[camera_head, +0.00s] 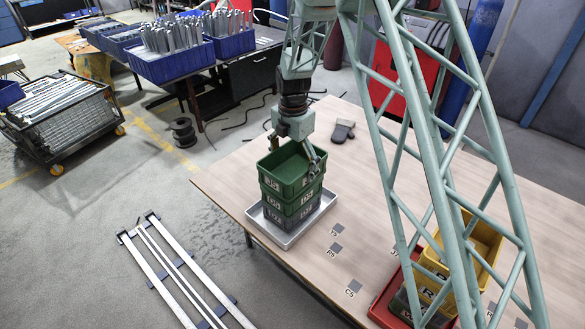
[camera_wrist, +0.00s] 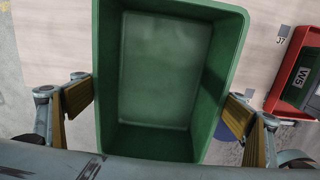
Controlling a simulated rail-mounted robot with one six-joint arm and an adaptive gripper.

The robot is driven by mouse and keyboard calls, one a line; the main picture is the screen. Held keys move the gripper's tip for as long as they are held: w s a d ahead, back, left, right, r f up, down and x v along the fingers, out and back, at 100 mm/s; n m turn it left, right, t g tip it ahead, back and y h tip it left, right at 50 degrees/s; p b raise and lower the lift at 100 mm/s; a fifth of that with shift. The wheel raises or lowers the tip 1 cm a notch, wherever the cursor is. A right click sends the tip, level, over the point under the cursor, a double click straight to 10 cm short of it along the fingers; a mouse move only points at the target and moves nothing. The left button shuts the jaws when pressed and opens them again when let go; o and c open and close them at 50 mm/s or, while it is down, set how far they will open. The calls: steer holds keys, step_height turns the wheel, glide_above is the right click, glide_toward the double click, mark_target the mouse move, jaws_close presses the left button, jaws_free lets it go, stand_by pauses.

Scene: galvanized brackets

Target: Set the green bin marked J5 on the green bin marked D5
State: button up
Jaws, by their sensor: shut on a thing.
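A stack of bins stands on a silver tray (camera_head: 288,241) near the table's left edge. The top green bin (camera_head: 283,170) sits directly over a second green bin (camera_head: 287,206), with a dark grey bin (camera_head: 288,222) beneath. Each bears small white labels, too small to read surely as J5 or D5. My gripper (camera_head: 294,155) is over the stack, shut on the top green bin, with fingers at opposite sides. In the wrist view, that bin (camera_wrist: 165,75) looks empty and lies between the finger pads. The top bin appears level and aligned; I cannot tell whether a slight gap remains below it.
At the right, a red tray (camera_head: 383,305) holds yellow and dark bins, partly behind a green lattice frame. A dark grey object (camera_head: 343,131) lies behind the stack. Small marked squares (camera_head: 336,247) dot the table; the wood between stack and red tray is clear.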

mark_target(292, 169)
steer(key=shift+w+a+f, duration=0.1)
steer(key=shift+w+a, duration=0.05)
steer(key=shift+w, duration=1.5)
steer(key=shift+f, duration=0.15)
steer(key=shift+f, duration=1.65)
steer(key=shift+f, duration=0.6)
steer(key=o, duration=0.8)
steer(key=shift+r, duration=0.15)
